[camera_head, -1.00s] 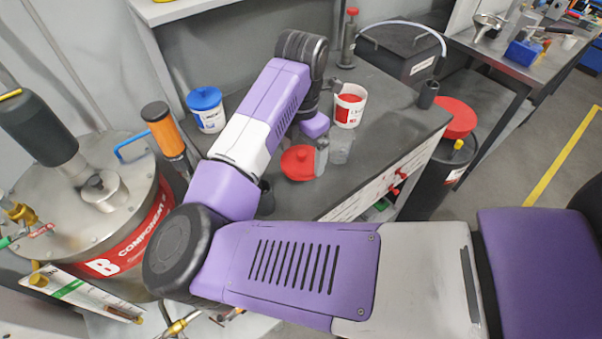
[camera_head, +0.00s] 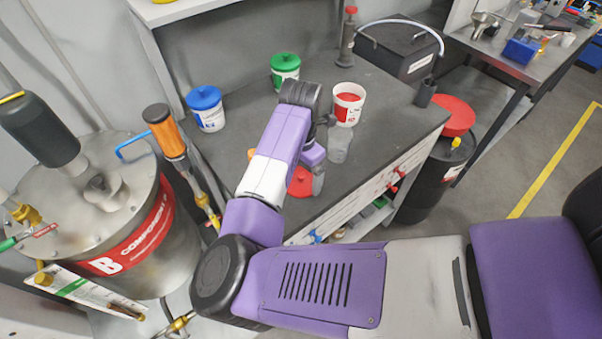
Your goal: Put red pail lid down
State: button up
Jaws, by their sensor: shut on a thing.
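The red pail lid (camera_head: 300,184) is at the bench's front part, partly hidden by my arm. My gripper (camera_head: 317,178) is at the lid's right side and shut on it; the fingertips are small and partly covered by my wrist. I cannot tell whether the lid touches the bench top or hangs just above it. The white pail with a red label (camera_head: 348,112) stands upright and open behind and right of the lid, with red contents showing.
A clear cup (camera_head: 338,147) stands close to my gripper. A blue-lidded pail (camera_head: 206,110) and a green-lidded pail (camera_head: 285,72) stand farther back. A dark cup (camera_head: 425,94) is near the right edge. The grey bench (camera_head: 385,120) has free room right of the clear cup.

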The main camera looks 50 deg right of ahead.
aim_at(300, 175)
jog(key=shift+f, duration=0.2)
jog(key=o, duration=1.1)
jog(key=shift+c, duration=0.2)
jog(key=shift+r, duration=0.1)
notch_tip(300, 175, up, 12)
jog(key=b, duration=0.2)
